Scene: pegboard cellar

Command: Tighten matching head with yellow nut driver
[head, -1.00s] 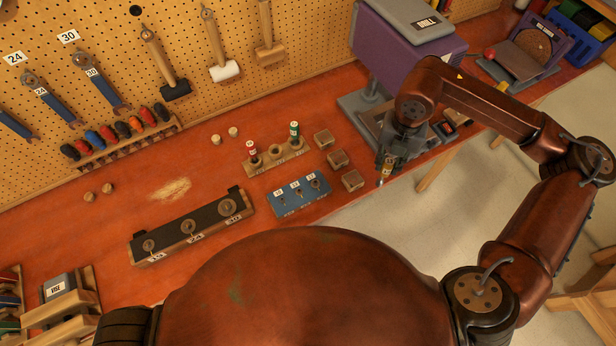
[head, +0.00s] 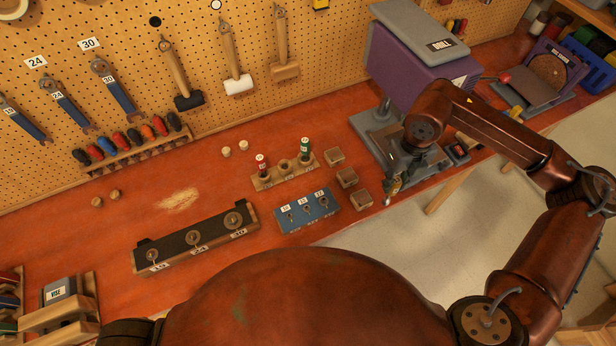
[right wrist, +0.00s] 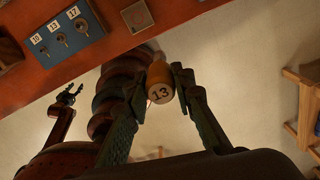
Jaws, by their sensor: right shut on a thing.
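My right gripper (head: 392,188) is shut on a yellow nut driver (right wrist: 160,82), whose end is marked 13 in the right wrist view. It is in the air past the bench's front edge, right of the wooden blocks. A blue block (head: 310,223) with three heads labelled 10, 13 and 17 lies on the bench to its left; the block also shows in the right wrist view (right wrist: 68,50). The wooden driver rack (head: 263,184) holds a red driver (head: 262,165) and a green driver (head: 305,150), with an empty middle hole. My left gripper (right wrist: 69,95) looks open and empty.
Three small wooden blocks (head: 347,177) stand between the rack and my right gripper. A purple drill press (head: 415,70) is behind the gripper. A black-topped holder (head: 195,238) is left of the blue block. The bench between holder and rack is mostly clear.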

